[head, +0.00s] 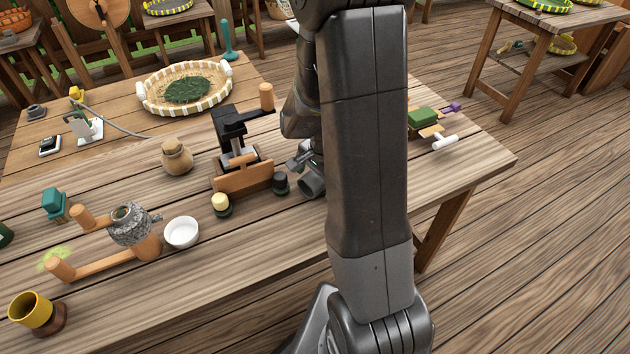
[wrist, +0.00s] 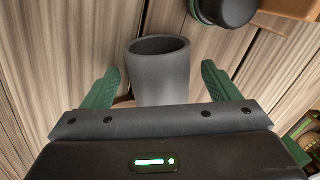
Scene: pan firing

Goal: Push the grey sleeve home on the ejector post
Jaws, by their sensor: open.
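The grey sleeve (head: 313,186) is a hollow grey cylinder near the table's front edge, just left of my arm in the head view. In the wrist view the sleeve (wrist: 162,72) stands between my two green fingers, its open end showing, with a gap on each side. My gripper (wrist: 158,76) is open around it and not closed on it. In the head view my gripper (head: 301,160) is small and partly hidden by my arm. I cannot make out the ejector post for certain in either view.
A black press (head: 236,130) with a wooden base stands left of the sleeve. A dark knob (head: 281,183) is close beside it and also shows in the wrist view (wrist: 226,12). A cream knob (head: 221,203) and white bowl (head: 182,232) are further left. Bare table lies in front.

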